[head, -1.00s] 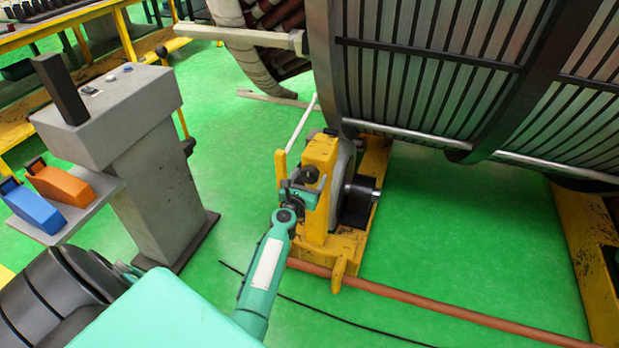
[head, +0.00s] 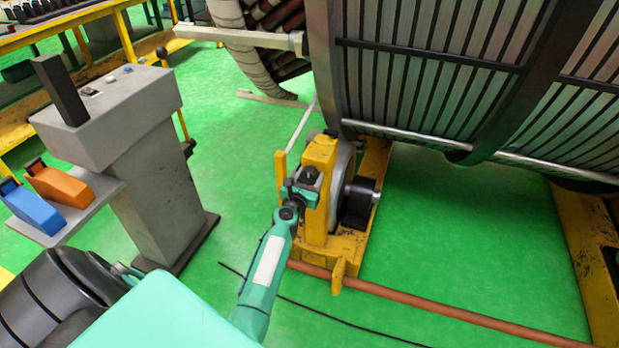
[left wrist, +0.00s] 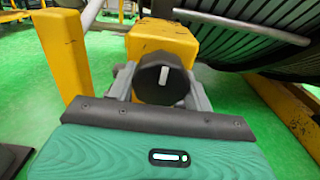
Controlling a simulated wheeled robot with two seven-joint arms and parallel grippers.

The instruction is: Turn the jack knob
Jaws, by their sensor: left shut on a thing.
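The black jack knob (head: 309,174) sits on the front of the yellow jack (head: 318,200), below the large stator. It also shows in the left wrist view (left wrist: 152,84), as a round dark knob with a short white mark standing nearly upright. My left gripper (head: 304,187) is at the knob, and its grey fingers (left wrist: 160,84) are shut on it from both sides. The green gripper body fills the bottom of the left wrist view. The far side of the knob is hidden. My right gripper is not in view.
The slatted stator (head: 430,80) hangs over the jack. A yellow post (head: 280,172) rises just left of the knob. A grey pedestal (head: 150,170) with blue and orange tools stands left. A brown pipe (head: 430,304) and black cable lie on the open green floor.

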